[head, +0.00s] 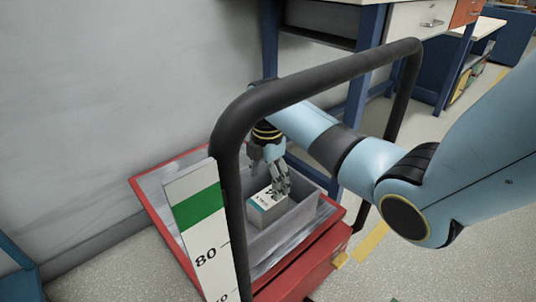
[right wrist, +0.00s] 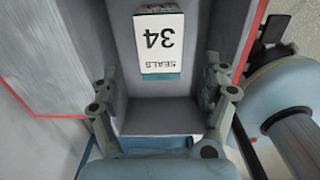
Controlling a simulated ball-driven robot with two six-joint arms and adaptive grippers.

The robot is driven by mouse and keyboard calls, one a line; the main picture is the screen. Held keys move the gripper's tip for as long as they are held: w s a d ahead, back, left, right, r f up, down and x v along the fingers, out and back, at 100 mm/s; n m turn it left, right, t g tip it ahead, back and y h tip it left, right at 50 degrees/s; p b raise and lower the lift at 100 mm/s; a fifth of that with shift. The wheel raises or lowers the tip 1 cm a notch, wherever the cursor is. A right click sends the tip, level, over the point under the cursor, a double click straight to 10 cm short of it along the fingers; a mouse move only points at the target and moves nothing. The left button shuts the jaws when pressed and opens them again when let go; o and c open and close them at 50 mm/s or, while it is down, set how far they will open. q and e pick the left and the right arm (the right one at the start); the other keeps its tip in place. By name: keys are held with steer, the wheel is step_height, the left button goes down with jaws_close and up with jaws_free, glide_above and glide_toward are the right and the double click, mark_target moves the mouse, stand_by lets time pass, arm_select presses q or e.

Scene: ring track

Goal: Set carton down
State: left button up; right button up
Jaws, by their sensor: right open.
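A white carton (head: 266,208) with a teal band stands inside a grey open bin (head: 312,212). In the right wrist view the carton (right wrist: 158,42) shows its top, with "SEALS 34" upside down, and lies between the bin's walls. My right gripper (head: 280,187) is over the bin, at the carton's upper right side in the head view. In the wrist view its two fingers (right wrist: 160,88) are spread wide, with clear gaps to the carton's sides. The carton's underside is hidden. My left gripper is not in view.
The bin stands on a grey-topped cart with a red rim (head: 160,218). A black tubular handle (head: 320,75) arches over it, in front of my right arm. A white gauge board (head: 200,225) marked 80 stands at the left. A blue-legged workbench (head: 365,65) is behind.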

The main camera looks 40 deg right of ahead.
mark_target(267, 197)
step_height(267, 197, up, 5)
steer(key=p, duration=0.2)
steer(key=s+a+f+m+t, duration=0.2)
steer(key=s+a+m+t, duration=0.1)
steer(key=s+m, duration=0.45)
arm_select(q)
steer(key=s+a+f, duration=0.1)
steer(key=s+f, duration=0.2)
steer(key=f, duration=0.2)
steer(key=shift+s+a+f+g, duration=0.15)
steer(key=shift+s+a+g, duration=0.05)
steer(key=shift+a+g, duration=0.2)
arm_select(e)
steer(key=s+f+m+g, duration=0.1)
steer(key=s+f+m, duration=0.4)
steer(key=s, duration=0.9)
steer(key=s+f+m+g, duration=0.1)
steer(key=s+f+m, duration=0.4)
steer(key=s, duration=0.9)
step_height(267, 197, down, 3)
steer(key=shift+a+f+m+g+h, duration=0.15)
steer(key=shift+m+g+h, duration=0.15)
steer(key=shift+m+h, duration=0.1)
